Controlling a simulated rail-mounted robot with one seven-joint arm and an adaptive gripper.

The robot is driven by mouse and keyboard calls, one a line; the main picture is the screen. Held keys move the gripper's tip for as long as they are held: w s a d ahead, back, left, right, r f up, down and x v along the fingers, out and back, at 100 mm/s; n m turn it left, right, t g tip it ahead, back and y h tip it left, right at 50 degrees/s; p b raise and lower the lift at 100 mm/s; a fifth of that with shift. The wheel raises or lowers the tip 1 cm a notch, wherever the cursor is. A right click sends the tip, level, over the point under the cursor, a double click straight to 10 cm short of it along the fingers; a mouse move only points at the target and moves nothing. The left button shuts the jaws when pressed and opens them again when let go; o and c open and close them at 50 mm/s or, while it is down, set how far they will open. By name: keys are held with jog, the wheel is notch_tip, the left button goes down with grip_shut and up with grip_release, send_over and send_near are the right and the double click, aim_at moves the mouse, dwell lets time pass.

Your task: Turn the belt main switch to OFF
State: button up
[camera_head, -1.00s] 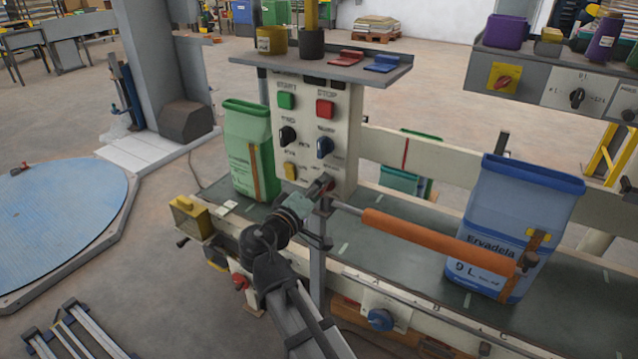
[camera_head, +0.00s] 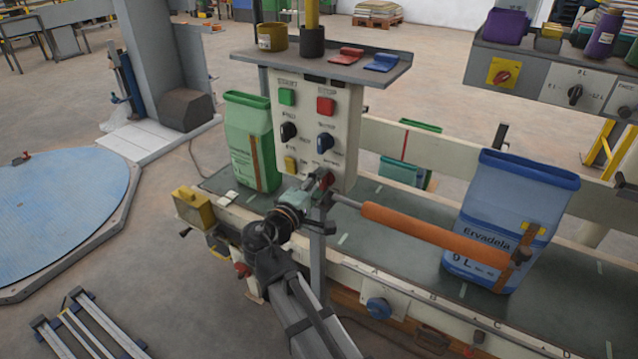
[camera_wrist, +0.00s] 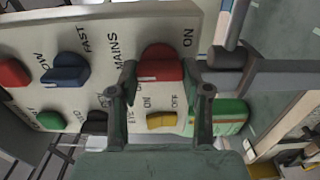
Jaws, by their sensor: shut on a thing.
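The cream control panel (camera_head: 343,110) stands over the belt. Its red MAINS knob (camera_wrist: 162,64) shows in the wrist view, with the word ON beside it and a white mark on the knob. My gripper (camera_wrist: 164,86) has one finger on each side of this knob and is shut on it. In the head view, my gripper (camera_head: 318,187) is at the panel's lower right and partly hides the red knob (camera_head: 327,180).
An orange roller (camera_head: 430,233) on a rod is just right of my gripper. A green sack (camera_head: 248,140) and a blue sack (camera_head: 510,215) stand on the belt (camera_head: 370,240). A blue knob (camera_wrist: 66,70) and a yellow knob (camera_wrist: 161,120) sit near the red one.

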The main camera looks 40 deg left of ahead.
jog(key=o, duration=1.2)
jog(key=shift+c, duration=0.2)
jog(key=s+d, duration=0.1)
jog(key=s, duration=1.1)
